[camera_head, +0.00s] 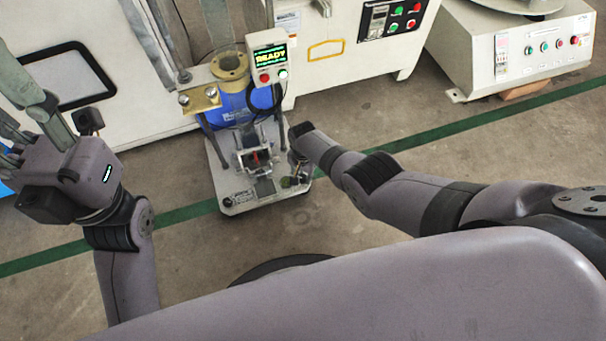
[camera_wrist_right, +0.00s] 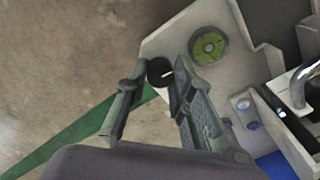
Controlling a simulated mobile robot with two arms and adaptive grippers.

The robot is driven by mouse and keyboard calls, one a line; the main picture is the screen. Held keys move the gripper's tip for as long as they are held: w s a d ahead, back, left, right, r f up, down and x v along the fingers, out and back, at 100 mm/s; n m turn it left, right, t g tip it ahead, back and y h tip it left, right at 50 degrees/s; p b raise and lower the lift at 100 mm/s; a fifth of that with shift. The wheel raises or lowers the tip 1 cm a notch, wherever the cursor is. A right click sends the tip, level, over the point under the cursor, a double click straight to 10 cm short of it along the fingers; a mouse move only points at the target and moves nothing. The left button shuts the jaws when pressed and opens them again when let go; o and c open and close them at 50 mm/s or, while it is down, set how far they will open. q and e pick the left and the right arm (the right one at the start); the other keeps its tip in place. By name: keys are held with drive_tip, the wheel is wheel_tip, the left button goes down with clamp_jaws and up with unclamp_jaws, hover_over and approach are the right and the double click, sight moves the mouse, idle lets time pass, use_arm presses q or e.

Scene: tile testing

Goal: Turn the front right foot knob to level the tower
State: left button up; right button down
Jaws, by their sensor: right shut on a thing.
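The tower is a small machine on a pale base plate (camera_head: 240,198), with a blue drum (camera_head: 238,103) and a display box reading READY (camera_head: 268,62). My right gripper (camera_head: 297,172) is at the plate's front right corner, mostly hidden by its own arm there. In the right wrist view its two fingers (camera_wrist_right: 152,88) are closed around a black foot knob (camera_wrist_right: 159,70) at the plate's corner. A round green bubble level (camera_wrist_right: 209,45) sits on the plate beside it; its bubble is too small to read. My left gripper (camera_head: 14,104) is raised at the left, fingers apart, empty.
Another machine (camera_head: 530,55) stands at the back right. A green line (camera_head: 430,138) crosses the floor. The floor (camera_head: 420,105) right of the tower is clear.

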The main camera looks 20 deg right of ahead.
sight(303, 177)
idle(0.4)
drive_tip(key=c, duration=1.4)
unclamp_jaws()
drive_tip(key=shift+o, duration=0.2)
wheel_tip(303, 177, up, 12)
